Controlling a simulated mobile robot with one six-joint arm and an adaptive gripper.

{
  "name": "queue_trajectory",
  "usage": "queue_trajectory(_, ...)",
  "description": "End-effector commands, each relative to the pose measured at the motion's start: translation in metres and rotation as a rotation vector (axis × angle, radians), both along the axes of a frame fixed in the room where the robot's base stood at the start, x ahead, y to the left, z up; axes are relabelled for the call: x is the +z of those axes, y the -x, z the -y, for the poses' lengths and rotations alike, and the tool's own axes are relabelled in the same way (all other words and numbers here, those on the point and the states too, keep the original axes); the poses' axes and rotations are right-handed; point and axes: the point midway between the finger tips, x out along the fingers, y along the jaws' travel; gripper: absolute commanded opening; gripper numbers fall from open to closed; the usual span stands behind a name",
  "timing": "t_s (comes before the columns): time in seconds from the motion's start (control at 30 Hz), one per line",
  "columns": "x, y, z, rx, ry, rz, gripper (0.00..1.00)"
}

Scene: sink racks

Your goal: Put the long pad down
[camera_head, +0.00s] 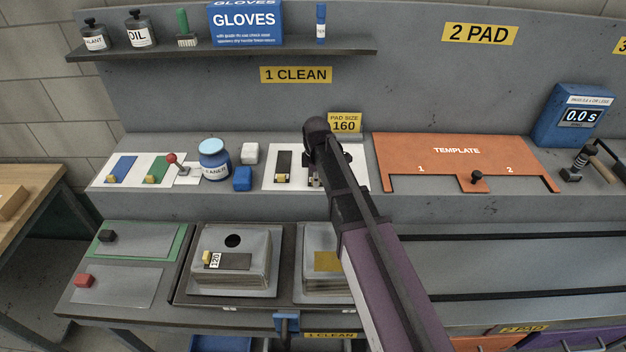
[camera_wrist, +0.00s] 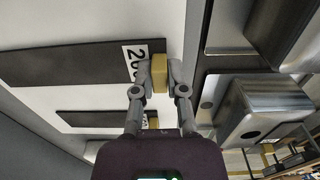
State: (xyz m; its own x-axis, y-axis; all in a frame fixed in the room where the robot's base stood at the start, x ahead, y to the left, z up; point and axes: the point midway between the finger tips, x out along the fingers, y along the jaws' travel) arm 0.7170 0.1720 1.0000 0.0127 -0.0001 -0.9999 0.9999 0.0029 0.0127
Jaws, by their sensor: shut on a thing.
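The long pad (camera_wrist: 80,62) is a dark strip with a white "200" label and a yellow block (camera_wrist: 159,74) at its end, seen in the wrist view. My gripper (camera_wrist: 159,76) is shut on that yellow block. The pad is over a white board (camera_wrist: 95,20); I cannot tell whether it touches it. A shorter dark pad (camera_wrist: 100,118) with a yellow block lies beside it. In the head view my gripper (camera_head: 316,178) is over the white board (camera_head: 269,182), right of the shorter pad (camera_head: 283,164). My arm hides most of the long pad there.
A "PAD SIZE 160" sign (camera_head: 344,123) stands behind the board. An orange template (camera_head: 455,158) is to the right. A blue block (camera_head: 242,179), a white block (camera_head: 250,153) and a cleaner jar (camera_head: 214,160) stand left. A pad labelled 120 (camera_head: 228,261) rests on a metal stack in front.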

Motion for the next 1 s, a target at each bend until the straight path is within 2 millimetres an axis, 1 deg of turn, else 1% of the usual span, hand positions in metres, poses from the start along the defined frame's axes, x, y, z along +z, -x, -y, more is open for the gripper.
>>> queue_trajectory(0.03,-0.003,0.000,0.000,0.000,0.000,0.000,0.00)
queue_trajectory(0.07,-0.002,0.000,0.000,0.000,0.000,0.000,0.23)
queue_trajectory(0.1,-0.001,0.000,0.000,0.000,0.000,0.000,0.35)
queue_trajectory(0.17,-0.001,0.000,0.000,0.000,0.000,0.000,0.52)
queue_trajectory(0.67,0.001,0.000,0.000,0.000,0.000,0.000,0.52)
queue_trajectory(0.87,0.010,0.000,0.000,0.000,0.000,0.000,0.52)
queue_trajectory(1.0,0.020,0.000,0.000,0.000,0.000,0.000,0.52)
